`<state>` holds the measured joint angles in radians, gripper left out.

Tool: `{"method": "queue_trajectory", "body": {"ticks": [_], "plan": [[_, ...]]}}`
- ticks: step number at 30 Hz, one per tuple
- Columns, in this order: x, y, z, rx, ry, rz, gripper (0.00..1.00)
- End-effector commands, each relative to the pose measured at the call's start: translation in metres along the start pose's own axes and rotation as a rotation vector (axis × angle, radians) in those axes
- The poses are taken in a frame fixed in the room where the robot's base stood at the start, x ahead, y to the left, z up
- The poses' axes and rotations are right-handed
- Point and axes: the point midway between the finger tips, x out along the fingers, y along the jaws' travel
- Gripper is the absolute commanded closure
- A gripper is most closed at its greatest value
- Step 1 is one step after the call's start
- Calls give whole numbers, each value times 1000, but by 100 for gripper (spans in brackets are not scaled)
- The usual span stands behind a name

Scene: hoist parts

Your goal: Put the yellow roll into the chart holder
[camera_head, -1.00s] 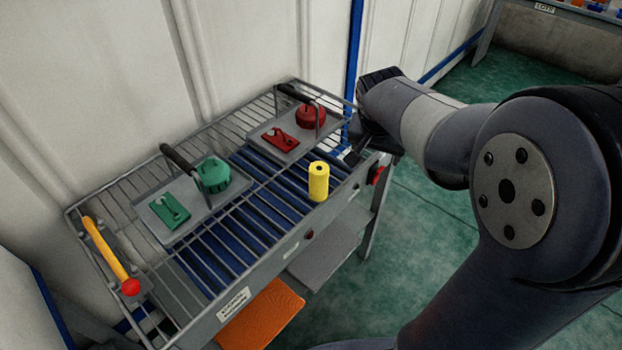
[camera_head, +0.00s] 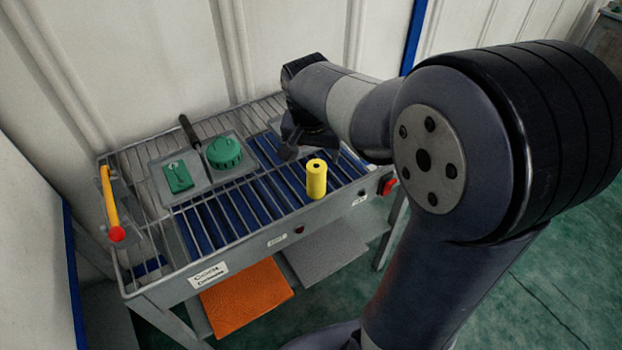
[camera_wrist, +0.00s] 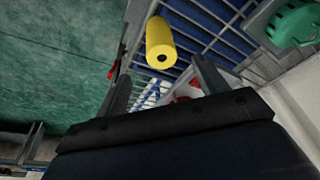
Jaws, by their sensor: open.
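The yellow roll (camera_head: 316,179) stands upright near the front edge of the wire-rack table, with a dark hole in its top. In the wrist view the roll (camera_wrist: 160,42) is ahead of my gripper (camera_wrist: 165,85), between the lines of the two fingers and apart from them. My gripper also shows in the head view (camera_head: 308,148), over the rack, just behind the roll. It is open and empty. I cannot make out a chart holder for certain in either view.
The rack table (camera_head: 228,232) carries a green round part (camera_head: 224,152), a green flat part (camera_head: 178,177) and a yellow bar with a red knob (camera_head: 116,233). An orange mat (camera_head: 246,296) lies below. A red knob (camera_head: 388,186) juts from the table's right end. A wall stands behind.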

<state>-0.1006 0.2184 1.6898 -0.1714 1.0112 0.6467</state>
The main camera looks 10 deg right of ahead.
Motion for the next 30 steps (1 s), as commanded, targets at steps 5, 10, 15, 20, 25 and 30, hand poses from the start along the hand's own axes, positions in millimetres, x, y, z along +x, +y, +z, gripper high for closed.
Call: {"method": "queue_trajectory", "body": {"ticks": [5, 10, 15, 20, 25, 30], "plan": [[29, 1, 0, 1, -2, 2, 32], [40, 0, -1, 0, -1, 1, 32], [59, -1, -2, 0, -3, 3, 32], [80, -1, -3, 1, -2, 2, 32], [90, -1, -4, 1, 1, 0, 32], [90, -1, -4, 1, 1, 0, 32]]}}
